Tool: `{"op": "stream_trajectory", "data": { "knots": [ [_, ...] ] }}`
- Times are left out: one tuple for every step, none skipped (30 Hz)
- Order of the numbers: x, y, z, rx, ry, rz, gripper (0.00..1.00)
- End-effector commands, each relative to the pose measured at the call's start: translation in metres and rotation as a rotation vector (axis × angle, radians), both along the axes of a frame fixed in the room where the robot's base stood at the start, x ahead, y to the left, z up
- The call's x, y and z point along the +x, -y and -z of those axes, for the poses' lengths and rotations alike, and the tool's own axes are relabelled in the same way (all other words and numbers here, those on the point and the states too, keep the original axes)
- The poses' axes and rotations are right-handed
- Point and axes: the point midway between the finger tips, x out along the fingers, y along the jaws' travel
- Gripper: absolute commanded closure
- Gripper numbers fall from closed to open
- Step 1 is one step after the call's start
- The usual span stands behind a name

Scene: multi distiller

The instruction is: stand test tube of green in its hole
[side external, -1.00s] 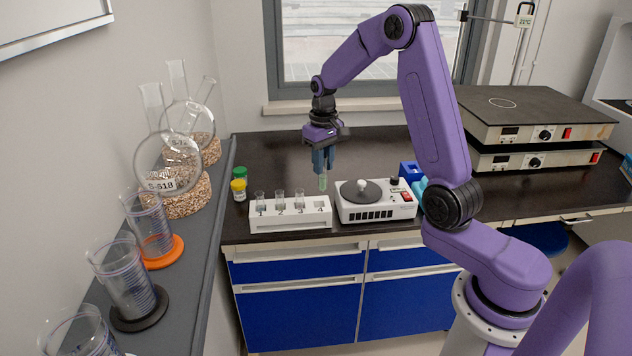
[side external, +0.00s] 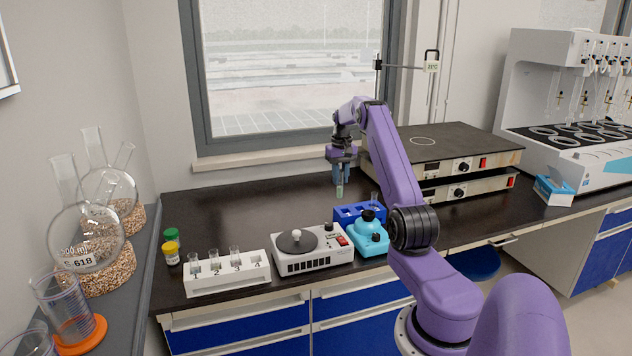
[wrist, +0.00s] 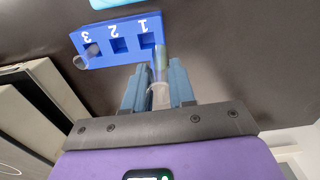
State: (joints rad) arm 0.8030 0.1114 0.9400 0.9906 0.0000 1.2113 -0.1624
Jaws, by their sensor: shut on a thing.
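My gripper (side external: 341,172) is shut on a test tube (side external: 339,190) with green in its lower part, held upright in the air. The tube also shows between the fingers in the wrist view (wrist: 160,85). A blue rack (side external: 346,211) stands on the bench below. In the wrist view, the blue rack (wrist: 101,32) has three square holes marked 1, 2 and 3. Hole 3 holds a clear tube (wrist: 84,60); hole 2 (wrist: 119,45) looks empty. The held tube overlaps the edge of hole 1 in that view. Its height above the rack is hard to tell.
A white rack (side external: 226,279) with three clear tubes stands at the front left. Beside it are a white stirrer device (side external: 310,262) and a cyan device (side external: 369,238). Stacked hotplates (side external: 450,150) stand behind right. The bench's back left is clear.

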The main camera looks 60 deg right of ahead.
Motion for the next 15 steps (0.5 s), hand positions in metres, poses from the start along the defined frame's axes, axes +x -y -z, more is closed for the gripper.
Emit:
{"op": "stream_trajectory", "data": {
  "knots": [
    [-0.006, 0.008, 0.001, -0.001, 0.001, 0.013, 1.00],
    [-0.009, 0.012, 0.002, -0.001, 0.001, 0.018, 1.00],
    [-0.012, 0.015, 0.002, -0.001, 0.001, 0.024, 1.00],
    [-0.013, 0.017, 0.003, -0.001, 0.001, 0.027, 1.00],
    [-0.014, 0.019, 0.003, 0.000, 0.000, 0.029, 1.00],
    [-0.016, 0.020, 0.004, 0.000, 0.000, 0.032, 1.00],
    [-0.016, 0.020, 0.005, 0.000, 0.000, 0.033, 1.00],
    [-0.016, 0.021, 0.006, 0.000, 0.000, 0.034, 1.00],
    [-0.017, 0.021, 0.008, 0.000, 0.000, 0.034, 1.00],
    [-0.017, 0.021, 0.010, 0.000, 0.000, 0.034, 1.00],
    [-0.017, 0.021, 0.012, 0.001, -0.001, 0.034, 1.00],
    [-0.017, 0.021, 0.016, 0.001, -0.001, 0.034, 1.00],
    [-0.017, 0.021, 0.019, 0.001, -0.001, 0.034, 1.00],
    [-0.017, 0.021, 0.021, 0.001, -0.001, 0.034, 1.00],
    [-0.017, 0.021, 0.025, 0.001, -0.001, 0.034, 1.00]
  ]
}}
